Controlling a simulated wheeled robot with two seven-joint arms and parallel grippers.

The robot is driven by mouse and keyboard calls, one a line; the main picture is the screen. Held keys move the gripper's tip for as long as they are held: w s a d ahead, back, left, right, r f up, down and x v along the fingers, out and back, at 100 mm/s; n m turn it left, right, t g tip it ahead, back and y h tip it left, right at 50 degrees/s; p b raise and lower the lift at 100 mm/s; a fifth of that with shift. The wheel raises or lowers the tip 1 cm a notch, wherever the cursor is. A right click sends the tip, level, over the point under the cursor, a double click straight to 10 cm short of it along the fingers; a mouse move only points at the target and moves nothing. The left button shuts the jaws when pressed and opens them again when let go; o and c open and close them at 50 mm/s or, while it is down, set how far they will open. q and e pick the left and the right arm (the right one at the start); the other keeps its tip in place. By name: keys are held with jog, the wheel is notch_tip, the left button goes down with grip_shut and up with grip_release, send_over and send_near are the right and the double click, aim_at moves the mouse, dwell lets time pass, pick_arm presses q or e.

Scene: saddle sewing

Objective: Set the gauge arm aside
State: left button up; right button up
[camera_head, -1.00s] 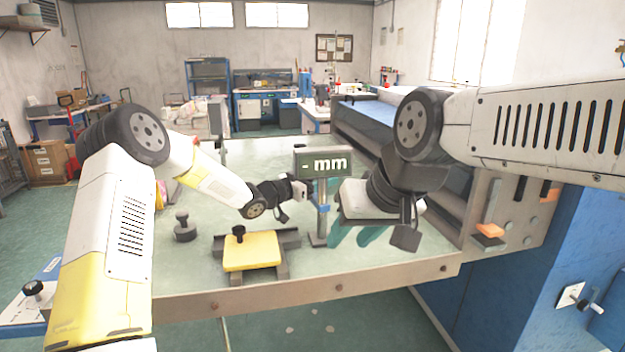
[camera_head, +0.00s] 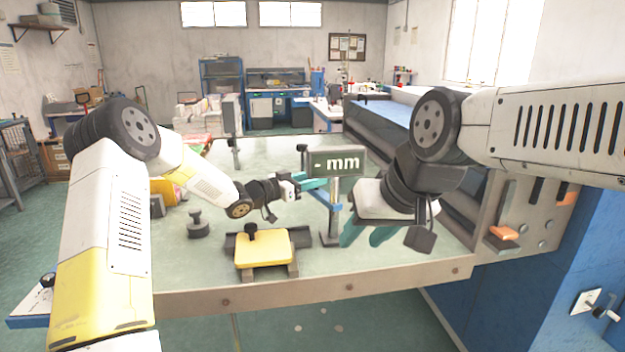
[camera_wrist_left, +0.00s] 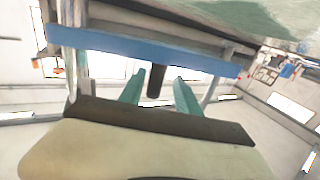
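The gauge (camera_head: 336,163), a grey display reading "- mm" on a metal post (camera_head: 333,222), stands on the table. A small blue part (camera_head: 337,206) shows on the post; I cannot tell how much of it is the gauge arm. My left gripper (camera_head: 325,193) is open just left of the post, its teal fingers spread toward it. In the left wrist view, a dark peg (camera_wrist_left: 157,80) shows between the open fingers, with gaps beside it, and a blue bar (camera_wrist_left: 145,50) crosses beyond. My right gripper (camera_head: 365,237) is open and empty, right of the post.
A yellow pad (camera_head: 263,247) with a black knob sits on a dark fixture at the table's front. A grey weight-like piece (camera_head: 198,226) stands left of it. The table (camera_head: 400,268) is clear along its front right edge.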

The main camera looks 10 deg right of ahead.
pick_arm(q)
jog(key=shift+a, duration=1.3)
